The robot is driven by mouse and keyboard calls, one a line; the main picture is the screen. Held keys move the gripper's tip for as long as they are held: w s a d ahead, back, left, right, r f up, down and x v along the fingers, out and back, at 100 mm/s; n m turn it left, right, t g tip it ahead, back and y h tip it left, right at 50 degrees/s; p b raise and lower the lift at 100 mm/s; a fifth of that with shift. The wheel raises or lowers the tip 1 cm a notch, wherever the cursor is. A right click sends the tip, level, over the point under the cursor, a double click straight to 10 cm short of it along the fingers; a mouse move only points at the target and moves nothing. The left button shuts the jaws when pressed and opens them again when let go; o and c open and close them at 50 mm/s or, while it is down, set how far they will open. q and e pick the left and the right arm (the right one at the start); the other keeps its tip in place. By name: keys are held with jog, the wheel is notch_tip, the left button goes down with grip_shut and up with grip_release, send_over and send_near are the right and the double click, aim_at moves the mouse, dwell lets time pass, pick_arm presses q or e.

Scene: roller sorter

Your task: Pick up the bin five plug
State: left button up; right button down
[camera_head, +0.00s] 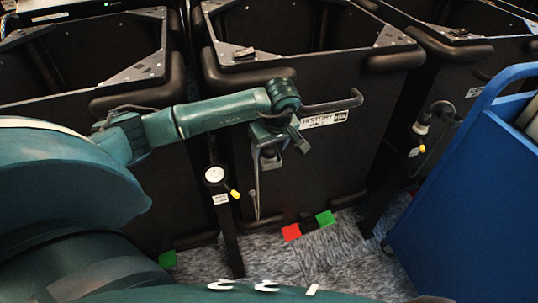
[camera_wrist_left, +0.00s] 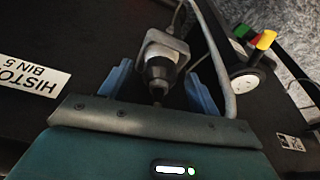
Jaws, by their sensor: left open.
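The bin five plug (camera_wrist_left: 160,68), a grey block with a dark rounded end and a cable, shows in the left wrist view. It lies between the two blue fingers of my left gripper (camera_wrist_left: 158,84), with gaps at both sides. The gripper is open. In the head view my left gripper (camera_head: 272,150) hangs at the front of the middle bin (camera_head: 305,165), beside its white label (camera_head: 325,118). The plug is hard to make out there. The label (camera_wrist_left: 30,76) reads History Bin 5 in the wrist view. My right gripper is not in view.
A black post (camera_head: 222,205) with a round white-rimmed socket (camera_head: 214,174) and yellow knob (camera_head: 235,194) stands left of the gripper. A blue cart (camera_head: 450,190) stands at right. Red (camera_head: 291,232) and green (camera_head: 325,218) squares mark the floor.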

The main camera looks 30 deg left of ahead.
aim_at(270, 147)
pick_arm(q)
jog(key=c, duration=1.2)
jog(key=shift+o, duration=0.2)
jog(key=shift+r, duration=0.15)
jog(key=shift+r, duration=0.65)
notch_tip(270, 147, up, 2)
jog(key=shift+r+p, duration=0.15)
jog(key=shift+p, duration=0.2)
jog(key=s+d, duration=1.1)
jog(key=d, duration=0.2)
jog(key=shift+s+d+f, duration=0.2)
jog(key=shift+s+d, duration=0.15)
